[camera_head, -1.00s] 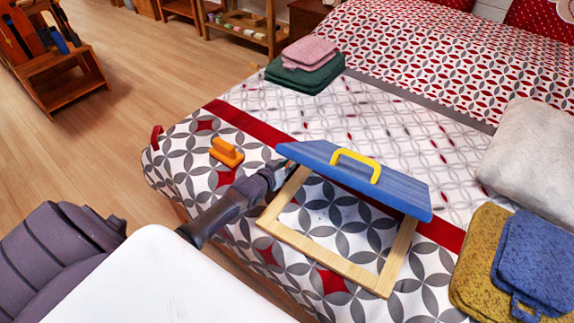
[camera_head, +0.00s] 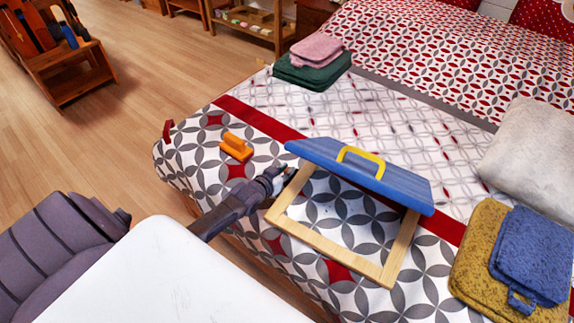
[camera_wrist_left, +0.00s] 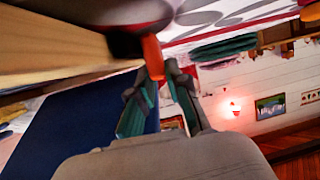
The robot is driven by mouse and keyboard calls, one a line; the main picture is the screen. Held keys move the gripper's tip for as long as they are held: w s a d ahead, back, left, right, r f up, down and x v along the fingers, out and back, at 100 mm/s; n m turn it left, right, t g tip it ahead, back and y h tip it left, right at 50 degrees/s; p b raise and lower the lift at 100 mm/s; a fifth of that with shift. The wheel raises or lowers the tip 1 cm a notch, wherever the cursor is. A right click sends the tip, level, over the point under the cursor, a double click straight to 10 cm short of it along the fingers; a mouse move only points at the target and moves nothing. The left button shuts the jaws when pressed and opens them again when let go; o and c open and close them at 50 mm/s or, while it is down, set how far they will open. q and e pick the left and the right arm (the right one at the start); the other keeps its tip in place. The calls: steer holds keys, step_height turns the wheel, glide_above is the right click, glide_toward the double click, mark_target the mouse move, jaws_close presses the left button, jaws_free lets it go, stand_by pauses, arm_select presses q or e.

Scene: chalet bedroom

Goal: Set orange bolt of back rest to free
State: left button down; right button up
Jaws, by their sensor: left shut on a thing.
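The back rest is a pale wooden frame (camera_head: 335,258) lying on the bed, with a blue panel (camera_head: 405,190) tilted up over it and a yellow handle on top. My left gripper (camera_head: 286,173) reaches the frame's left side, close under the blue panel's left corner. In the left wrist view, an orange piece, the bolt (camera_wrist_left: 153,57), shows at the fingertips of my left gripper (camera_wrist_left: 160,72), which is shut on it. A dark round part beside it is blurred. In the head view the bolt is hidden. My right gripper is out of view.
An orange block with a raised grip (camera_head: 237,147) lies on the bed, left of the frame. Folded green and pink towels (camera_head: 312,72) lie behind. Yellow and blue towels (camera_head: 470,258) and a pale pillow (camera_head: 527,147) are at the right. The wooden floor at left is partly clear.

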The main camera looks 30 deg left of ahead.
arm_select(q)
steer(key=c, duration=1.6)
jaws_free()
steer(key=shift+w, duration=0.15)
steer(key=o, duration=0.5)
steer(key=shift+s, duration=0.2)
steer(key=v, duration=1.1)
steer(key=shift+s+r, duration=0.15)
steer(key=shift+s, duration=0.2)
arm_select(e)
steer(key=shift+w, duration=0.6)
arm_select(q)
steer(key=shift+o, duration=0.2)
